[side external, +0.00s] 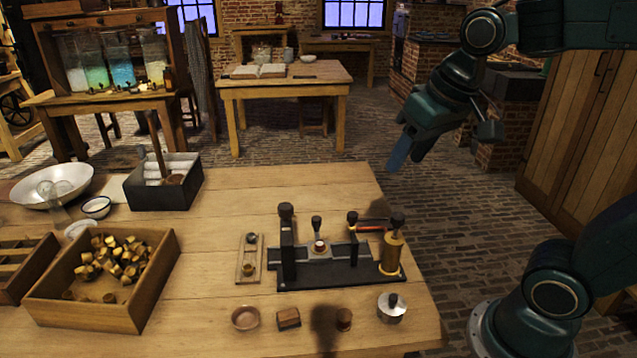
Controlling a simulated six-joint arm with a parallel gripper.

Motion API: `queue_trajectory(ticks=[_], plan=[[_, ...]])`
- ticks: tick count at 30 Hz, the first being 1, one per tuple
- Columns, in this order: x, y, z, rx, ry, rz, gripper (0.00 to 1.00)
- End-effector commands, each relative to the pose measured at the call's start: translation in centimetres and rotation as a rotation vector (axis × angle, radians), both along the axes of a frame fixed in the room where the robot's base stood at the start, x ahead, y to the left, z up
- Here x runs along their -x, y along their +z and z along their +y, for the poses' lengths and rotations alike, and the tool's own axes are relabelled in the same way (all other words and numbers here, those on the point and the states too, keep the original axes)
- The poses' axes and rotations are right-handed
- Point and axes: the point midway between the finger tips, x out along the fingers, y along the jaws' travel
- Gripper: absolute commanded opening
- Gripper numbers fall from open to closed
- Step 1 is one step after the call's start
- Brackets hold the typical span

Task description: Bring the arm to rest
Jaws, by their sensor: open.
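My gripper (398,152) is at the upper right, in the air beyond the table's right edge. It points down and to the left, with a blue tip at its end. Its jaws are open, and I see nothing held in them. The wooden table (290,184) is below and to the left of it, well apart from the gripper. A shadow falls on the table's front part.
A black press-like fixture (330,276) with a brass cylinder (392,252) stands on the table's right half. The table's back middle is clear.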

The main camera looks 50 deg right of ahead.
Motion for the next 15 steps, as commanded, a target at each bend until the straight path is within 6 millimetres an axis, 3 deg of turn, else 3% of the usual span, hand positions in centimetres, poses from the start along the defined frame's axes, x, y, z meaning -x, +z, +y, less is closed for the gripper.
queue_trajectory(ticks=[6,15], plan=[[4.3,-0.9,0.7,0.038,0.106,-0.057,0.47],[7.2,-2.2,1.1,0.069,0.186,-0.1,0.47]])
